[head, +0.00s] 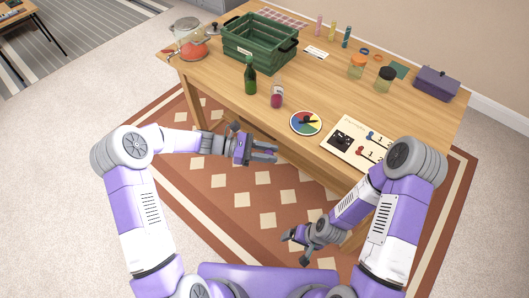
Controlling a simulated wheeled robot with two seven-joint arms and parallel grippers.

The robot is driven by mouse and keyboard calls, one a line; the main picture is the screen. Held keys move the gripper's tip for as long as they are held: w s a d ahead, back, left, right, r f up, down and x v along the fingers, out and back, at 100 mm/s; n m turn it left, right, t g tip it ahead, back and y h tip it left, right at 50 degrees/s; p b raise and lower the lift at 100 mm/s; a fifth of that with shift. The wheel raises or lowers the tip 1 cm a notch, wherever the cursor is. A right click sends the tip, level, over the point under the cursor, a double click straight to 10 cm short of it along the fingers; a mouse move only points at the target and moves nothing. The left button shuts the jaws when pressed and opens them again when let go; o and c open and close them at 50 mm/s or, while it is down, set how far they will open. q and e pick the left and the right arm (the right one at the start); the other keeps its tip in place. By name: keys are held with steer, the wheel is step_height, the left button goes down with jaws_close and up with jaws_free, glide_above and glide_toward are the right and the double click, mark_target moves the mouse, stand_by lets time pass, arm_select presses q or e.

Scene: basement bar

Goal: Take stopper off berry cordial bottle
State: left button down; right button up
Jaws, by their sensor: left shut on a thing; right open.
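The berry cordial bottle (277,98) is a small clear bottle with dark pink contents. It stands upright near the front edge of the wooden table, right of a green bottle (250,76). Its top looks pale; I cannot tell whether a stopper sits in it. My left gripper (275,154) is in front of the table edge, below the bottle in the picture and apart from it. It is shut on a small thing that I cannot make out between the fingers. My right gripper (294,250) is open and empty, low over the patterned rug.
The wooden table (215,82) also bears a green crate (259,50), a glass pot (190,40), a color wheel (306,123), a game board (352,143), two jars (357,67) (384,80) and a purple box (437,84). The table front is clear left of the green bottle.

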arm_select(q)
steer(key=shift+w+d+f+g, duration=0.1)
steer(key=shift+f+g, duration=0.1)
steer(key=shift+g, duration=0.1)
steer(key=s+a+r+n+t+y, duration=0.3)
steer(key=s+a+r+n+t, duration=0.35)
steer(key=r+t, duration=0.35)
steer(key=w+d+f+m+g, duration=0.2)
steer(key=f+m+g, duration=0.3)
steer(key=g, duration=0.3)
steer(key=w+d+f+m+g+h, duration=0.1)
steer(key=w+d+f+m+g, duration=0.1)
steer(key=f+m+g, duration=0.3)
steer(key=shift+w+m+g, duration=0.75)
steer(key=shift+w+g, duration=0.05)
steer(key=shift+g, duration=0.8)
